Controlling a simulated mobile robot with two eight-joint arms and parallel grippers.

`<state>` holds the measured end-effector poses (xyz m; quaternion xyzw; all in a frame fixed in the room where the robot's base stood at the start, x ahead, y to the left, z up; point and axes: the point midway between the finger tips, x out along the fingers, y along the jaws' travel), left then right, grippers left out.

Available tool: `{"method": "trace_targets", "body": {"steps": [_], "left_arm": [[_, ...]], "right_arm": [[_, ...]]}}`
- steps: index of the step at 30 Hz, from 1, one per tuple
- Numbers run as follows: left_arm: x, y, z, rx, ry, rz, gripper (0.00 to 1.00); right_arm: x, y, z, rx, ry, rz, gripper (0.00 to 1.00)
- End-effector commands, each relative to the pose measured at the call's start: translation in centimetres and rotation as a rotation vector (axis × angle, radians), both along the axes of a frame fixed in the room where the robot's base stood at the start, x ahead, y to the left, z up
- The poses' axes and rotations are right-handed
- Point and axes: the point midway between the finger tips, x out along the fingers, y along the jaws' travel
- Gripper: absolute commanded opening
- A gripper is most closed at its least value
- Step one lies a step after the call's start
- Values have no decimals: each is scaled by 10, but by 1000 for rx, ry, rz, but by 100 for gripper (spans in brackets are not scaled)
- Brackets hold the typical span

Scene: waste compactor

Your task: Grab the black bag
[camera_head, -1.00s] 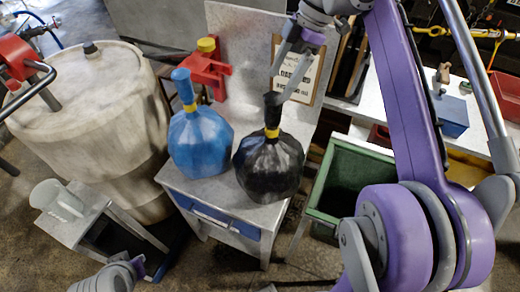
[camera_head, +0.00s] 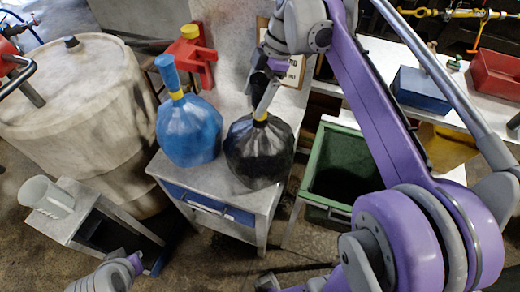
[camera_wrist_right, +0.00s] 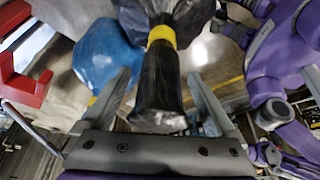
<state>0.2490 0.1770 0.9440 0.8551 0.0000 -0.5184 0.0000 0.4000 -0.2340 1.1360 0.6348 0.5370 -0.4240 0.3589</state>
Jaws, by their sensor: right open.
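The black bag (camera_head: 259,152) stands on the grey cabinet (camera_head: 230,196), its dark neck upright above a yellow band. My right gripper (camera_head: 267,94) is at this neck from above. In the right wrist view, the open fingers (camera_wrist_right: 163,100) stand on either side of the black neck (camera_wrist_right: 158,85), with gaps at both sides. The fingers partly cover the neck in the head view. Part of my left arm's end (camera_head: 110,274) shows at the bottom left; its fingers cannot be made out.
A blue bag (camera_head: 189,132) with a yellow band stands close left of the black bag. A red bracket (camera_head: 197,55) is behind it. A green open bin (camera_head: 345,160) is to the right. A large pale drum (camera_head: 80,110) fills the left.

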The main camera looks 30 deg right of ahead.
Motion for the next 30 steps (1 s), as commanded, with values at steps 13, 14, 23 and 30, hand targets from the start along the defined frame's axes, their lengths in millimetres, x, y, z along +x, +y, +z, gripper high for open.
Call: {"method": "trace_targets", "body": {"steps": [13, 14, 23, 30], "left_arm": [[0, 0, 0, 0, 0, 0, 0], [0, 0, 0, 0, 0, 0, 0], [0, 0, 0, 0, 0, 0, 0], [0, 0, 0, 0, 0, 0, 0]], "right_arm": [[0, 0, -1, 0, -1, 0, 52], [0, 0, -1, 0, -1, 0, 47], [0, 0, 0, 0, -1, 0, 0], [0, 1, 0, 1, -1, 0, 0]]}}
